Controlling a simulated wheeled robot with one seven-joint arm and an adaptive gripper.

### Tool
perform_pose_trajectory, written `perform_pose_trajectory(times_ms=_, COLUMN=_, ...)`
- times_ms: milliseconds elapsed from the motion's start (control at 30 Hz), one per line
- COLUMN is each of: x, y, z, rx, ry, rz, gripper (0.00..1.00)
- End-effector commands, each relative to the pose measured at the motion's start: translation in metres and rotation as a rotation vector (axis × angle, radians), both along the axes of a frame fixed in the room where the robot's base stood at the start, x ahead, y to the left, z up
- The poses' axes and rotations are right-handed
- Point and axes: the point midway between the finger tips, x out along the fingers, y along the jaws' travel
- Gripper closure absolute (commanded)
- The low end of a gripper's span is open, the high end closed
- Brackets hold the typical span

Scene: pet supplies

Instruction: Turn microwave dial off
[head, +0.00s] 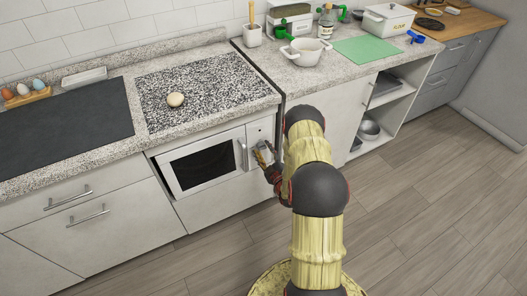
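The microwave (206,163) is built in below the counter, with a dark window in its door and a vertical handle (243,155). Its door looks shut. The control panel (260,131) is a narrow light strip right of the handle. My gripper (262,155) is at the lower part of this panel, just right of the handle. The dial cannot be made out; my gripper covers part of the panel. Whether the fingers touch anything, or are open or shut, is too small to tell.
A white pot (305,51), a green board (366,49) and a utensil holder (252,35) stand on the right counter. Open shelves (383,124) are right of my arm. The wooden floor (430,190) is clear.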

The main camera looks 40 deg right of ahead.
Motion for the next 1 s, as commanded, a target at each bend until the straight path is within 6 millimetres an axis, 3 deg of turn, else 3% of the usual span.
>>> perform_pose_trajectory(times_ms=667, x=-0.0002, y=0.0004, z=-0.0004, rx=0.0, ry=0.001, rz=0.001, gripper=0.97)
perform_pose_trajectory(times_ms=1000, x=-0.0001, y=0.0004, z=-0.0005, rx=-0.048, ry=0.012, rz=0.001, gripper=0.97)
